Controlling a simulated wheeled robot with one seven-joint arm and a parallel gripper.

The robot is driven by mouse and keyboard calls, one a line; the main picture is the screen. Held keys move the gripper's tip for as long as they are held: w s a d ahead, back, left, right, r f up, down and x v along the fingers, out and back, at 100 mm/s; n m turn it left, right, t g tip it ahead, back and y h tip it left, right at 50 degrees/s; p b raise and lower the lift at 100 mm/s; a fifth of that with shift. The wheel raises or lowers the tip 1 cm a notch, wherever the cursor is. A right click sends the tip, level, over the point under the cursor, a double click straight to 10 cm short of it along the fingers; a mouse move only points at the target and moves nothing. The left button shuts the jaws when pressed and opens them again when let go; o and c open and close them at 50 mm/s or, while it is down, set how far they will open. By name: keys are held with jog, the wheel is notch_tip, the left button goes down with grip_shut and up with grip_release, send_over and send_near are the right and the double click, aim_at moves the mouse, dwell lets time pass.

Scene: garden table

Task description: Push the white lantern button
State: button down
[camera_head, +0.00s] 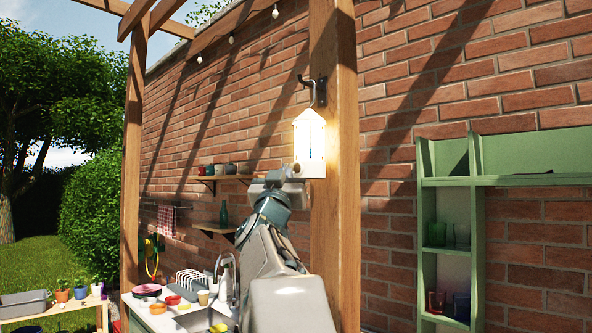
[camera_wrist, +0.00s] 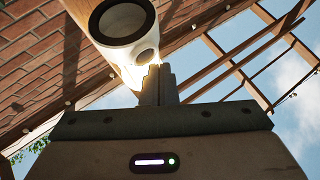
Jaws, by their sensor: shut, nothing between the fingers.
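The white lantern (camera_head: 310,138) hangs from a dark hook on the wooden post and glows brightly. In the wrist view its white body (camera_wrist: 120,22) shows from below, with a dark-centred round end. A smaller round part (camera_wrist: 147,56), which looks like the button, shows beside that end. My gripper (camera_wrist: 158,70) is shut and empty, with its fingertips right at this round part. I cannot tell whether they touch it. In the head view my gripper (camera_head: 287,174) is just below and left of the lantern, and its fingers are hard to make out.
The wooden post (camera_head: 334,220) stands right behind the lantern, before a brick wall (camera_head: 420,110). A green shelf (camera_head: 477,230) with cups is at the right. A sink counter (camera_head: 165,318) with dishes is at the lower left. Wall shelves (camera_head: 222,178) hold pots behind my arm.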

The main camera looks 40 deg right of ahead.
jog(key=shift+d, duration=0.1)
dwell(0.3)
jog(key=shift+d, duration=0.35)
jog(key=shift+d, duration=0.5)
dwell(0.7)
jog(key=shift+a, duration=1)
jog(key=a, duration=0.6)
jog(key=shift+s, duration=0.25)
dwell(2.0)
